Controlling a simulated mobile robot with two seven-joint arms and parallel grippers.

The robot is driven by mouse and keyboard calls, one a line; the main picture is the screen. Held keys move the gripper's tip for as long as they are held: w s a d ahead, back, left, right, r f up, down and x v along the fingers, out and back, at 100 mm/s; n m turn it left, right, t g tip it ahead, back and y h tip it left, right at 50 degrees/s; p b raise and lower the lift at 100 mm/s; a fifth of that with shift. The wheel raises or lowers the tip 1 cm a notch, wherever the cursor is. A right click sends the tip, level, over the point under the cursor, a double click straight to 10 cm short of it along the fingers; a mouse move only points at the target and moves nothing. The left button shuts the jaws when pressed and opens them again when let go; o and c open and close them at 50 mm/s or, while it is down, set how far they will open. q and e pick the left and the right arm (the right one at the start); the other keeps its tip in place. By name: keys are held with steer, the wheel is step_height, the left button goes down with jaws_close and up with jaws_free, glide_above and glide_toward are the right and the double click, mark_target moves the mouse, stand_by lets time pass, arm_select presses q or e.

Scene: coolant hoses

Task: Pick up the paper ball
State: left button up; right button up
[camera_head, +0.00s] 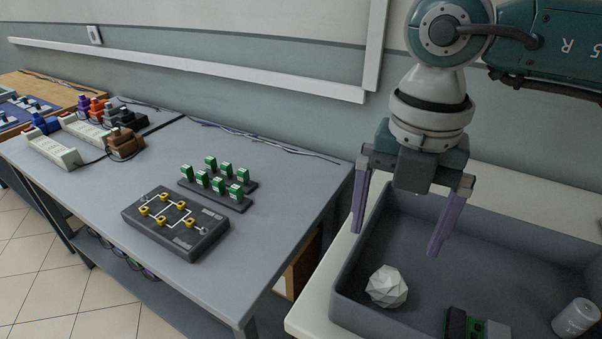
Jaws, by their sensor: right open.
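The paper ball (387,286) is white and faceted. It lies on the floor of a grey bin, near the bin's left wall. My right gripper (398,238) has two purple fingers spread apart, with nothing between them. It is above the ball and apart from it, pointing down over the left part of the bin. My left gripper does not show.
The grey bin (490,216) stands on a light table (308,318). It also holds a green and black block (468,324) and a white can (575,318). A grey bench (262,232) at left carries a dark board (175,221) and green connectors (218,183).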

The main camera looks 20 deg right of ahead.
steer(key=b, duration=0.3)
glide_above(390, 277)
step_height(390, 277, down, 4)
steer(key=shift+w+a+f, duration=0.1)
steer(key=shift+a+f, duration=0.05)
steer(key=f+b, duration=0.5)
steer(key=shift+d+f, duration=0.2)
steer(key=shift+f, duration=0.15)
steer(key=shift+r, duration=0.1)
steer(key=c, duration=1.4)
steer(key=shift+r, duration=0.2)
